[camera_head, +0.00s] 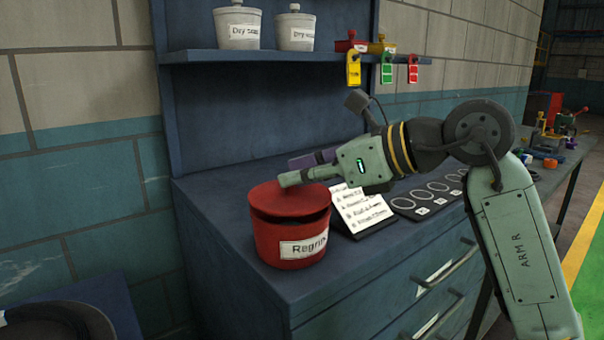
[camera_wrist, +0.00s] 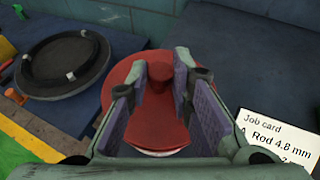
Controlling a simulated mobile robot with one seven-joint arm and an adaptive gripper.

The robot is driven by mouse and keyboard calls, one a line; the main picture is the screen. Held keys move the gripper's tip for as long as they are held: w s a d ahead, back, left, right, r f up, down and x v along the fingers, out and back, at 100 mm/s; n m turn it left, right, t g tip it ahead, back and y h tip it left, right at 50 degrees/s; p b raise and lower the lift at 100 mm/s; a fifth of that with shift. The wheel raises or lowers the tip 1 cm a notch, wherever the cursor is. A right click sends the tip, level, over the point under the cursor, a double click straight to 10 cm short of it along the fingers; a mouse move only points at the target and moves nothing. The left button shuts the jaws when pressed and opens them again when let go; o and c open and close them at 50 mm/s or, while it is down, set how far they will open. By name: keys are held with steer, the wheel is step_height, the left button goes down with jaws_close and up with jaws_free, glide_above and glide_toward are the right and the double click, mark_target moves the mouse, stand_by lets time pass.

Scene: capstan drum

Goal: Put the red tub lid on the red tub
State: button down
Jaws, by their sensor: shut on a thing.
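The red tub (camera_head: 266,240) stands on the blue cabinet top, with a white label on its front. The round red tub lid (camera_head: 288,197) is over the tub's mouth. A dark gap shows between lid and tub at the front, so the lid is not flush there. My gripper (camera_head: 288,181) reaches in from the right and is shut on the lid's knob. In the wrist view, the fingers (camera_wrist: 159,82) stand on either side of the knob of the lid (camera_wrist: 155,122). The lid hides most of the tub in that view.
A job card (camera_head: 364,210) and a dark tray with rings (camera_head: 426,194) lie right of the tub. Above, a shelf (camera_head: 270,54) holds two white tubs, with coloured tags hanging at its right. A round black object (camera_wrist: 68,62) lies lower down, left of the cabinet.

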steer(key=shift+f, duration=0.35)
steer(key=shift+f+b, duration=0.45)
steer(key=c, duration=1.4)
jaws_free()
steer(key=shift+r, duration=0.15)
steer(key=shift+r+p, duration=0.35)
steer(key=shift+p, duration=0.1)
steer(key=b+v, duration=0.1)
steer(key=v, duration=1.1)
steer(key=shift+s, duration=0.1)
